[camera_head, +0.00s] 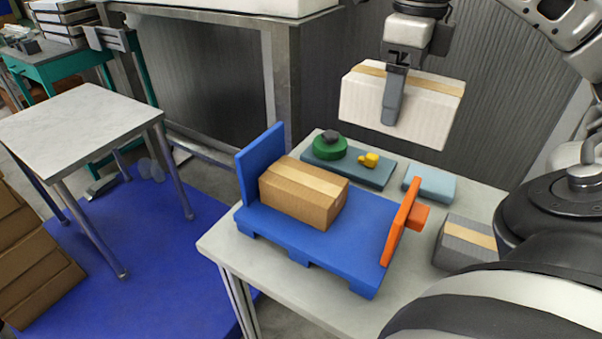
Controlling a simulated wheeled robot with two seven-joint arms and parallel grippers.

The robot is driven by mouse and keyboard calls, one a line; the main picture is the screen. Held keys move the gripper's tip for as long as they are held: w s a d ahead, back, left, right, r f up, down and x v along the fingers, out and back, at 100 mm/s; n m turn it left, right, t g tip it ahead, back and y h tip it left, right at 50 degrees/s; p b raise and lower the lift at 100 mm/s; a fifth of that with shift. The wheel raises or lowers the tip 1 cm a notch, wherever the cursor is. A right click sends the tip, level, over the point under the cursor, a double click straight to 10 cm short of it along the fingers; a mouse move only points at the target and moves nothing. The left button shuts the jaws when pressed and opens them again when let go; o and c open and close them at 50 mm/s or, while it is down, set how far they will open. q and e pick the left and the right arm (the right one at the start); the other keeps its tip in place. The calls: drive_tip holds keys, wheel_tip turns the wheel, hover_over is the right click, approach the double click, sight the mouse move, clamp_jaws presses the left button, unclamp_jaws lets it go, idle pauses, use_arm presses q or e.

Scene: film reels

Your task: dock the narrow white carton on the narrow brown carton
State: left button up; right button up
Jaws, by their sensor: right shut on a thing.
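The white carton (436,108) with a tan tape strip is held in the air at the upper right. My right gripper (394,108) points down and is shut on it, one finger showing across its near face. The brown carton (302,195) with a pale tape strip lies on the blue pallet (318,239), towards the pallet's left end. The white carton is above and to the right of the brown carton, clearly apart from it. My left gripper is not in view.
The pallet has a blue end wall (260,165) at left and an orange plate (399,222) at right. Behind it is a tray (373,174) with green and yellow pieces. A light blue block (430,186) and a grey carton (465,243) are at right on the table (223,246).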

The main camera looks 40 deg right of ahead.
drive_tip(key=shift+f+b, duration=0.5)
drive_tip(key=shift+f, duration=0.4)
drive_tip(key=w+a+f+p, duration=0.1)
drive_tip(key=w+a+f, duration=0.1)
drive_tip(key=w, duration=0.1)
drive_tip(key=w+a+f+p, duration=0.1)
drive_tip(key=w+a+f, duration=0.1)
drive_tip(key=w+f, duration=0.1)
drive_tip(key=w+a+f+p, duration=0.1)
drive_tip(key=w+a+f, duration=0.1)
drive_tip(key=w, duration=0.3)
drive_tip(key=shift+a+f+p, duration=0.3)
drive_tip(key=shift+a+f, duration=0.05)
drive_tip(key=shift+f, duration=0.35)
drive_tip(key=shift+w+a+f, duration=0.25)
drive_tip(key=shift+w+f, duration=0.1)
drive_tip(key=shift+f, duration=0.15)
wheel_tip(320, 180, down, 2)
drive_tip(key=shift+w+a+f+p, duration=0.1)
drive_tip(key=shift+f+p, duration=0.1)
drive_tip(key=shift+p, duration=0.15)
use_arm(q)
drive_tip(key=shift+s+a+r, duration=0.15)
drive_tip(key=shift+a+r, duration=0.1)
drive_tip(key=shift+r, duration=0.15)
use_arm(e)
drive_tip(key=shift+f, duration=0.55)
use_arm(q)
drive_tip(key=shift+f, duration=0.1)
